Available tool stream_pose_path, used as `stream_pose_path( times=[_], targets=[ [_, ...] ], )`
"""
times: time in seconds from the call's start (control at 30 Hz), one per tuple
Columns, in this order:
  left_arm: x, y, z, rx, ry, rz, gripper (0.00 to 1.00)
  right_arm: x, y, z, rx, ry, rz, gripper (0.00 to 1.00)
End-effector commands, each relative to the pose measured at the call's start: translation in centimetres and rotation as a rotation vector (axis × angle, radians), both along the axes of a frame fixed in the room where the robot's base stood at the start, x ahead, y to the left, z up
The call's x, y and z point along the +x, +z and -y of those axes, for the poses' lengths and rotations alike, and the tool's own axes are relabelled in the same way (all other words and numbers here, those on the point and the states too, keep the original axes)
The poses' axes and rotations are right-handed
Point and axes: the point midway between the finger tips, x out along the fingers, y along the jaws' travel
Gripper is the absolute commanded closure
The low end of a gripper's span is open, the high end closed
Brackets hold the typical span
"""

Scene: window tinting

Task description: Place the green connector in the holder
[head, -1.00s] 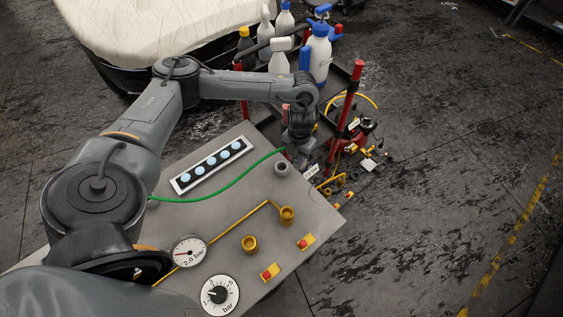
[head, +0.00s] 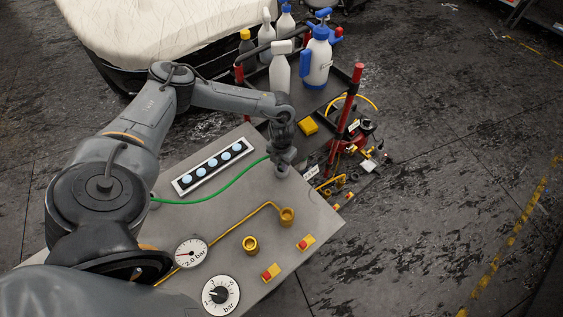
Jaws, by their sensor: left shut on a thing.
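The green hose (head: 222,190) runs across the grey panel (head: 225,222) from behind my left arm to my left gripper. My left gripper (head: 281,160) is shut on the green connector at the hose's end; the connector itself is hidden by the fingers. The gripper points down over the grey round holder (head: 282,172) near the panel's far right edge and covers most of it. I cannot tell whether the connector is inside the holder or just above it. My right gripper is not in view.
Two brass fittings (head: 287,216) stand on the panel, with a gauge (head: 190,253), a dial (head: 221,294) and red-yellow switches (head: 306,242). A light strip (head: 213,167) lies left of the gripper. Behind is a cart with spray bottles (head: 318,60) and a yellow box (head: 307,126).

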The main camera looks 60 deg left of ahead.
Motion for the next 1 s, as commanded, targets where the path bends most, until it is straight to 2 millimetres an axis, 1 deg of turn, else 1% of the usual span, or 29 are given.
stream_pose_path(
  times=[0.17,0.33,0.37,0.5,0.8,0.93,1.0],
  targets=[
    [0.0,0.0,0.0,0.000,0.000,0.000,1.00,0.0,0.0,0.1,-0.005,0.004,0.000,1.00],
    [0.0,-0.5,0.0,0.000,0.000,0.000,1.00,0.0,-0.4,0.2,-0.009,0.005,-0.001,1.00],
    [0.0,-0.3,0.0,0.000,0.000,0.000,0.71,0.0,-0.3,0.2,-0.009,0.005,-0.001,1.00],
    [0.0,-0.3,0.0,0.000,0.000,0.000,0.50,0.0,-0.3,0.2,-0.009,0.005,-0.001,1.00],
    [0.0,-0.2,0.0,0.000,0.000,0.000,0.50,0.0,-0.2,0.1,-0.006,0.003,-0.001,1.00],
    [0.0,0.5,0.0,-0.001,-0.001,0.000,0.50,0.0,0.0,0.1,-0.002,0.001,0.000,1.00],
    [0.1,1.3,0.0,-0.001,0.000,0.002,0.50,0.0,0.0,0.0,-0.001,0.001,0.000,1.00]
  ],
)
